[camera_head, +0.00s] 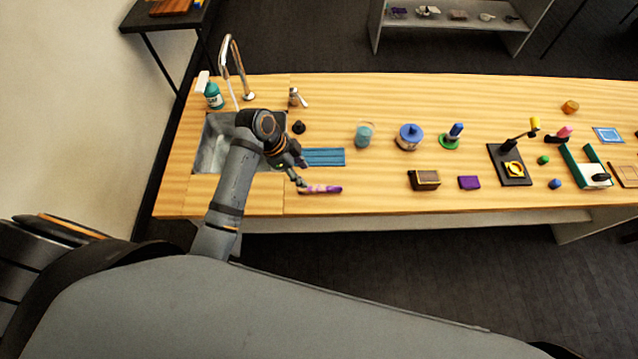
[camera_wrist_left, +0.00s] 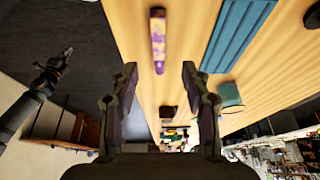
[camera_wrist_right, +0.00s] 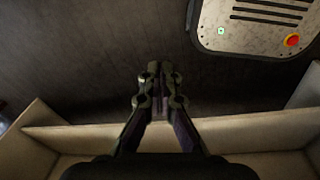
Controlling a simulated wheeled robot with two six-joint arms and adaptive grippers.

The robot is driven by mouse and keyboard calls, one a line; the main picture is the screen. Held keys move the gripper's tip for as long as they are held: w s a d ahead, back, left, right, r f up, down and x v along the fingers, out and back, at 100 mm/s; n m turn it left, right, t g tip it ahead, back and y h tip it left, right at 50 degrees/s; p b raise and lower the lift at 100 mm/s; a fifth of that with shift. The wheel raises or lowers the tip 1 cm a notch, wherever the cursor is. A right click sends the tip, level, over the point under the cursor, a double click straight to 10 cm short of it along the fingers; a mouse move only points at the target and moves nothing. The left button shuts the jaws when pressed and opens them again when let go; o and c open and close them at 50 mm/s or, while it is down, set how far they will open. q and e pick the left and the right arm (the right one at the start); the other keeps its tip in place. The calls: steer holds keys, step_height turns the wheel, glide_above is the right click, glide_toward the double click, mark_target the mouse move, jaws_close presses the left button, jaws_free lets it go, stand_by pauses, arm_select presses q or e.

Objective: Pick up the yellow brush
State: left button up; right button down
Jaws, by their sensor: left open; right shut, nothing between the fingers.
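I see no plainly yellow brush. A slim purple stick with paler patches (camera_head: 322,189), perhaps the brush, lies near the front edge of the wooden counter (camera_head: 380,200). It shows in the left wrist view (camera_wrist_left: 158,38), ahead of the fingers, with yellowish patches. My left gripper (camera_head: 299,181) is just left of and above its left end in the head view; its fingers (camera_wrist_left: 160,72) are open and empty. My right gripper (camera_wrist_right: 160,68) is shut and empty, over dark floor; it does not show in the head view.
A blue ribbed mat (camera_head: 324,157) lies behind the stick, beside the sink (camera_head: 213,150). A teal cup (camera_head: 364,134), a blue-lidded jar (camera_head: 409,137) and a dark box (camera_head: 424,180) stand to the right. Bare counter lies between the stick and the box.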

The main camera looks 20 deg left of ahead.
mark_target(317, 188)
arm_select(q)
steer(key=x, duration=0.2)
steer(key=shift+s+d+f, duration=0.1)
steer(key=shift+d+f, duration=0.15)
steer(key=shift+f, duration=0.05)
steer(key=shift+w+d+f+p, duration=0.15)
steer(key=shift+f+p, duration=0.1)
steer(key=shift+f, duration=0.05)
steer(key=shift+w+d+f+p, duration=0.15)
steer(key=shift+w+f+p, duration=0.05)
steer(key=shift+f, duration=0.15)
steer(key=x, duration=0.2)
steer(key=p+x, duration=0.1)
steer(key=shift+s+d+f, duration=0.15)
steer(key=shift+d+f, duration=0.15)
steer(key=shift+d, duration=0.05)
steer(key=shift+d+f, duration=0.15)
steer(key=shift+f, duration=0.25)
arm_select(e)
steer(key=shift+s+d+r, duration=0.1)
steer(key=shift+r, duration=0.5)
steer(key=shift+s+d+r, duration=0.1)
steer(key=shift+r, duration=0.5)
steer(key=shift+w+a, duration=0.1)
arm_select(q)
steer(key=shift+f, duration=0.2)
arm_select(e)
steer(key=shift+w+r, duration=0.1)
steer(key=shift+w, duration=0.1)
